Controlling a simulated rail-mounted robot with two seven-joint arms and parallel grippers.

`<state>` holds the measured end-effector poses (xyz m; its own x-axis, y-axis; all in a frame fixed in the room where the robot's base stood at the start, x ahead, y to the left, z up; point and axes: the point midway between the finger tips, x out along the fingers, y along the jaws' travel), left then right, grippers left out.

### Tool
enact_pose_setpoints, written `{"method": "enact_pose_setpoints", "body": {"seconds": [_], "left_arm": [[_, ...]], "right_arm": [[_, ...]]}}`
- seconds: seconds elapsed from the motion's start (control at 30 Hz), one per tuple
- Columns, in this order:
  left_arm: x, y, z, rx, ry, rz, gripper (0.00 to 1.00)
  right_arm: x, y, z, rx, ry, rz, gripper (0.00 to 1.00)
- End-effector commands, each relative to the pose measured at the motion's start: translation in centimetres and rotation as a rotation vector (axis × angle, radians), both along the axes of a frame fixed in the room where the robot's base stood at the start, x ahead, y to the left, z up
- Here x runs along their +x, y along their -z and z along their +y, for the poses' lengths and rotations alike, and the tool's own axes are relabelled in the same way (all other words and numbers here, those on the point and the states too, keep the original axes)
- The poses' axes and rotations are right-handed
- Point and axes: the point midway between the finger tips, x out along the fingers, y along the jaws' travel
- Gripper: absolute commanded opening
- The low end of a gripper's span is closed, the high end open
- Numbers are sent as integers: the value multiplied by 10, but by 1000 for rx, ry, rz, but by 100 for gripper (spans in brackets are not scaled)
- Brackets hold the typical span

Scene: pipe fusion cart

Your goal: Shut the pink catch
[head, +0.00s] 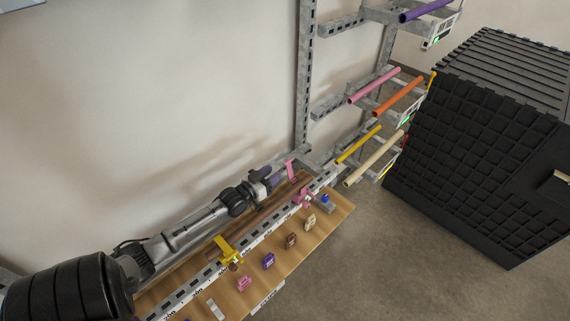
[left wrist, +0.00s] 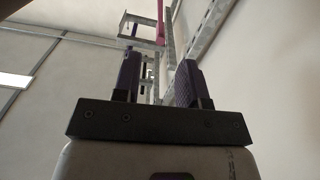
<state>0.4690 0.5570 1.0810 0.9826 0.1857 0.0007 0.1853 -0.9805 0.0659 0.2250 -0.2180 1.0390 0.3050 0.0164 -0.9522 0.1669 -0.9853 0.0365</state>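The pink catch shows in the head view as an upright pink arm (head: 290,169) at the back of the cart and a pink part (head: 302,197) at the front rail. The two stand apart, so the catch looks open. My left gripper (head: 277,178) is just left of the upright pink arm, its purple fingers close to it; contact cannot be told. In the left wrist view the fingers (left wrist: 158,80) are spread with an empty gap, and a pink bar (left wrist: 160,22) shows beyond them. My right gripper is not in view.
A yellow catch (head: 229,250) sits further left across the slotted rail. Several small coloured blocks, including a purple one (head: 268,261), stand along the wooden front edge (head: 335,212). A rack with coloured pipes (head: 374,85) rises behind; a black crate (head: 480,150) stands right.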

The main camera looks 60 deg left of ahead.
Motion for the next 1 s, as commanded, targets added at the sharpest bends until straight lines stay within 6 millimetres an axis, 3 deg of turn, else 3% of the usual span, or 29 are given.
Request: {"method": "enact_pose_setpoints", "body": {"seconds": [0.2, 0.4, 0.97, 1.0], "left_arm": [[36, -1, 7, 0, -1, -1, 39], [56, -1, 11, 0, 0, -1, 39], [67, 0, 13, 1, 0, 0, 39], [67, 0, 13, 1, 0, 0, 35]], "right_arm": [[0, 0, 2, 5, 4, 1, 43], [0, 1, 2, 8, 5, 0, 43], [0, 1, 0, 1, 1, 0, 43], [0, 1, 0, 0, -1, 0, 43]]}}
